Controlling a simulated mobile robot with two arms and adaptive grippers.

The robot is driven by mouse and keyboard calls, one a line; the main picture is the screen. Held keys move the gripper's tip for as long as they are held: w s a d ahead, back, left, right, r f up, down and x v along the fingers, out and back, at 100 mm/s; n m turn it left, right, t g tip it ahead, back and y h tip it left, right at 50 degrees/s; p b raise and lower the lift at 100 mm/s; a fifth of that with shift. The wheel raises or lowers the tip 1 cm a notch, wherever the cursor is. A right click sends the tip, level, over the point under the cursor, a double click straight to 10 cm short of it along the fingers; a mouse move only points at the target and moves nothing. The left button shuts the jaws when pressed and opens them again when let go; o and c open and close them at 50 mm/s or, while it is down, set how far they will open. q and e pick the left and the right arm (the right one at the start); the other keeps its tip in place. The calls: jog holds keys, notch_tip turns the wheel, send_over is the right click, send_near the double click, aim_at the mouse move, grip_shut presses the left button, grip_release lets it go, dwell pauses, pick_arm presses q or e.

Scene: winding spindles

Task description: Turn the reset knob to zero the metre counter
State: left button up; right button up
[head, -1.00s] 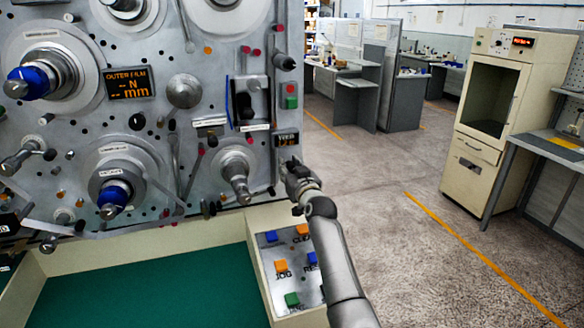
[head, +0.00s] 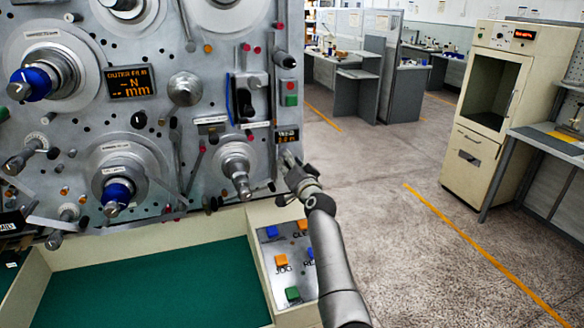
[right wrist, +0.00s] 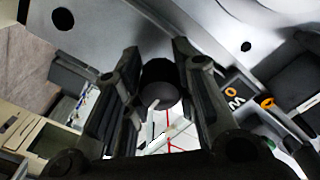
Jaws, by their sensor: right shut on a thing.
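The metre counter (head: 287,135) is a small dark display with orange figures, too small to read, at the right edge of the machine panel in the head view. My right gripper (head: 290,163) is just below it, against the panel's edge. In the right wrist view a round black knob (right wrist: 160,82) with a pale mark stands between the two fingers of the right gripper, which is shut on it. In the head view the gripper hides the knob. My left gripper is not in view.
The grey machine panel (head: 185,130) carries spindles, rollers and a film display (head: 131,82). Below are a green tray (head: 150,285) and a button box with an orange button (head: 281,261). The floor to the right is open, with a cream cabinet (head: 485,130) beyond.

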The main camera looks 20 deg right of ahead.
jog(key=n, duration=0.3)
jog(key=shift+f, duration=0.15)
jog(key=n, duration=1.4)
jog(key=o, duration=0.9)
jog(key=shift+o, duration=0.2)
jog(key=shift+s, duration=0.1)
